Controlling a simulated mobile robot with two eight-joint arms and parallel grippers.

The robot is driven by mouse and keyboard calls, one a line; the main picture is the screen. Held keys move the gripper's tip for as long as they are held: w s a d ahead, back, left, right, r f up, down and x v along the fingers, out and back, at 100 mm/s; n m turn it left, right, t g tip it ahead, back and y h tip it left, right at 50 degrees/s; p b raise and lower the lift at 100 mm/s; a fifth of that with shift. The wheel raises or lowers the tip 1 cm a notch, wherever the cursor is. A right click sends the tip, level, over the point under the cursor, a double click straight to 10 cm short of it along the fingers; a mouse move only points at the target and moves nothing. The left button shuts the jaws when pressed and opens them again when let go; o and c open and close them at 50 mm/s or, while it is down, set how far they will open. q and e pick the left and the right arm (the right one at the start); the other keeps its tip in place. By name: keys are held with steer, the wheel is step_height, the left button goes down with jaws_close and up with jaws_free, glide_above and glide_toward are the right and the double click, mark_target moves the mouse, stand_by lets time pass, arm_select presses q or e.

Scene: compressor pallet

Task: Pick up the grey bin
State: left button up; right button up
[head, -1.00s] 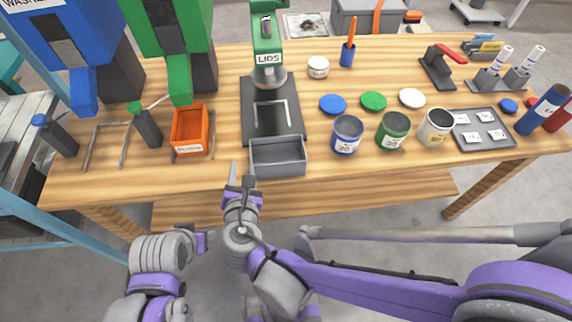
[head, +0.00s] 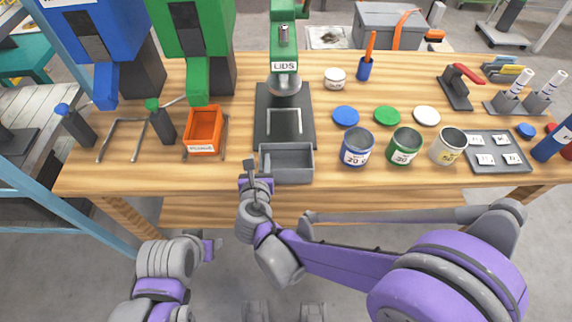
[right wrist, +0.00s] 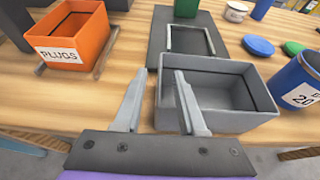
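The grey bin (head: 287,176) is an empty open box at the front edge of the wooden table, before the grey stand of the green LIDS dispenser. It also shows in the right wrist view (right wrist: 235,122). My right gripper (head: 253,168) is at the bin's left front corner. In the right wrist view my right gripper (right wrist: 160,100) is open and empty. Its left finger is outside the bin and its right finger overlaps the bin's left wall; contact cannot be told. My left gripper (head: 209,248) is low, in front of the table, its fingers unclear.
An orange PLUGS bin (head: 203,131) stands to the left, on a wire frame. The table front between the two bins is clear.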

steer(key=shift+x, duration=1.15)
jaws_close()
stand_by(0.5)
